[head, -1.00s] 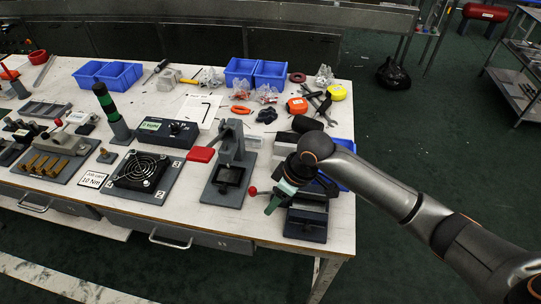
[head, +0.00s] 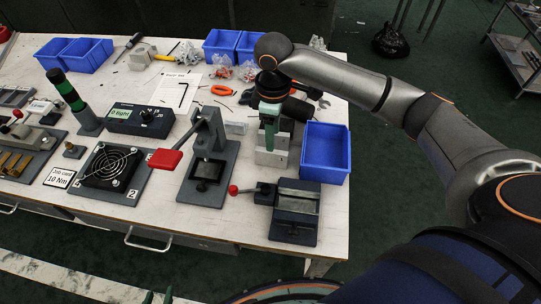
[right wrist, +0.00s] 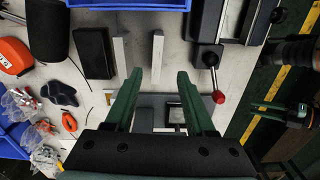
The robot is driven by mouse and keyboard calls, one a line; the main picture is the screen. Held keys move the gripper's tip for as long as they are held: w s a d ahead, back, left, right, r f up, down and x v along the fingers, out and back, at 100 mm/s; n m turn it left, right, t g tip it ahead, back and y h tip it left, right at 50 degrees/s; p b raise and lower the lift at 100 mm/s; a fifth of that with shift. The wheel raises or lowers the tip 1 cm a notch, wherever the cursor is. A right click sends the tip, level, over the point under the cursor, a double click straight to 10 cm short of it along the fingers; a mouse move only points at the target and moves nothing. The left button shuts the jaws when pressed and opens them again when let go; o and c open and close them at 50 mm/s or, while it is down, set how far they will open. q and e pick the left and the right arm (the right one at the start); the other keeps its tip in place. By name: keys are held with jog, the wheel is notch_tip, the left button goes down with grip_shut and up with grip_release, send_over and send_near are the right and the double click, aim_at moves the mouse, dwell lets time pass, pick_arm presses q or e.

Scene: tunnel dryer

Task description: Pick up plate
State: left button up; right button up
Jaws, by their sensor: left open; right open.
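Two pale grey plates stand on edge, side by side, on the bench. The near plate (head: 270,158) is below my right gripper (head: 270,132). In the right wrist view it is a thin bar (right wrist: 157,58) between the open fingers of that gripper (right wrist: 160,75). The other plate (right wrist: 120,57) lies left of the left finger. Whether the fingers reach down past the plate's top edge is not clear. My left gripper (head: 158,297) shows only its green tips at the bottom edge; it is also at the right in the wrist view (right wrist: 290,114), off the bench.
A blue bin (head: 326,150) stands right of the plates. A small vise (head: 296,208) with a red-knobbed handle is in front, and a lever press (head: 208,165) is to the left.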

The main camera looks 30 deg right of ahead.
aim_at(273, 153)
jog(key=f, duration=0.8)
jog(key=shift+w+d+f+b, duration=0.15)
jog(key=shift+w+f+b, duration=0.05)
jog(key=shift+f+b, duration=0.2)
jog(key=shift+c, duration=0.3)
grip_shut()
dwell(0.7)
